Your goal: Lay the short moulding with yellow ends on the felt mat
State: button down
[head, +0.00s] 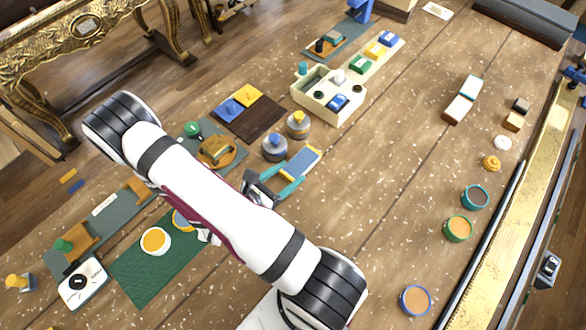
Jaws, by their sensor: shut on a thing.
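A dark green mat (138,285), which looks like the felt mat, lies at the lower left. A white bowl with orange contents (155,241) stands on it, and my arm hides part of its right side.
Two grey pots with coloured knobs (275,148) stand just behind my gripper. A cream compartment box (345,116) is farther back. A grey-green board (128,212) with wooden blocks lies beside the mat. Several round pots, including a green-rimmed one (458,229), stand at right. The table's centre right is clear.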

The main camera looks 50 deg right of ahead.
jog(key=shift+f, duration=0.2)
jog(key=shift+c, duration=2.1)
grip_release()
jog(key=shift+r, duration=0.1)
jog(key=v, duration=1.1)
jog(key=shift+a+r, duration=0.1)
jog(key=shift+a, duration=0.1)
jog(key=s+a+r+m+g+y, duration=0.1)
jog(key=s+a+r+m+y, duration=0.2)
jog(key=r+m+y, duration=0.3)
jog(key=s+a+r+m+g+y, duration=0.2)
jog(key=s+r+m+y, duration=0.3)
jog(key=m, duration=0.8)
notch_tip(320, 180, up, 3)
jog(key=shift+s+a+r+m+y, duration=0.15)
jog(key=shift+s+a+m+y, duration=0.2)
jog(key=shift+s+a, duration=0.35)
jog(key=shift+o, duration=0.3)
jog(key=a+r+m+t+y, duration=0.1)
jog(key=a+m+y, duration=0.1)
jog(key=a+r+m+t+y, duration=0.1)
jog(key=a+r+m, duration=0.1)
jog(key=shift+s+a+r+t+y, duration=0.15)
jog(key=shift+a+r+t+y, duration=0.05)
jog(key=shift+a+t+y, duration=0.2)
